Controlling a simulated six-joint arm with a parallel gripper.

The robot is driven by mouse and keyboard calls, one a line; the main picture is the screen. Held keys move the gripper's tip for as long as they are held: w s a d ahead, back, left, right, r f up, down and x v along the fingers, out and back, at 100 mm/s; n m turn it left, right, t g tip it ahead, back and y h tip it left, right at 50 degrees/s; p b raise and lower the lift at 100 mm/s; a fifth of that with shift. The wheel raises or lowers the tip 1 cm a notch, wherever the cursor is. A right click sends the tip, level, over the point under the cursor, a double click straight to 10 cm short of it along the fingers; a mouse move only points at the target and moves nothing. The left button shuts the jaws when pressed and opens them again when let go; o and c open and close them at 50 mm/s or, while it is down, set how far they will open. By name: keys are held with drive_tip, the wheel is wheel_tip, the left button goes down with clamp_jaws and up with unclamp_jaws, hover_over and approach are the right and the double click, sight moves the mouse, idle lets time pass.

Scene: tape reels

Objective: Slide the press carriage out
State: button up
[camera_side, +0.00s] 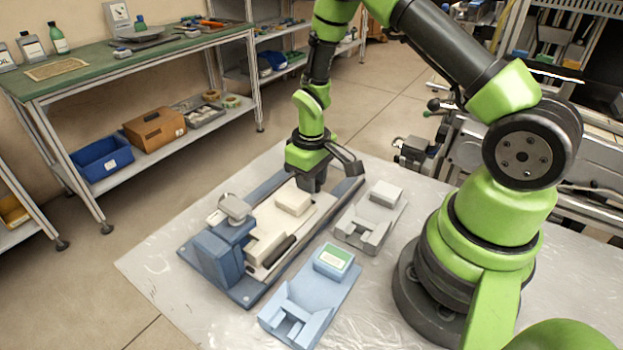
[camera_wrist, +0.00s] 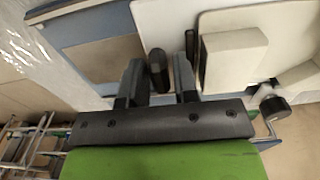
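The press (camera_side: 215,255) is a blue machine with a grey round cap, at the near left end of a blue base. The cream carriage (camera_side: 314,222) lies flat along this base and carries a pale block (camera_side: 293,202). In the wrist view the cream plate (camera_wrist: 290,35) and the block (camera_wrist: 235,58) show at the right. My gripper (camera_side: 313,186) is low at the far end of the carriage. In the wrist view, its fingers (camera_wrist: 158,62) stand apart on either side of a dark upright handle (camera_wrist: 158,70), with a small gap visible. The side view hides this handle.
A grey fixture (camera_side: 368,228) and a light blue fixture with a green-labelled block (camera_side: 325,290) stand right of the base, close beside it. The table (camera_side: 165,270) is clear at the left. A green-topped bench (camera_side: 110,65) stands beyond.

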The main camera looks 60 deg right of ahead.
sight(331, 175)
clamp_jaws()
drive_tip(key=d, duration=0.7)
drive_tip(key=shift+s+d, duration=0.1)
drive_tip(key=shift+d, duration=0.2)
unclamp_jaws()
wheel_tip(331, 175, up, 10)
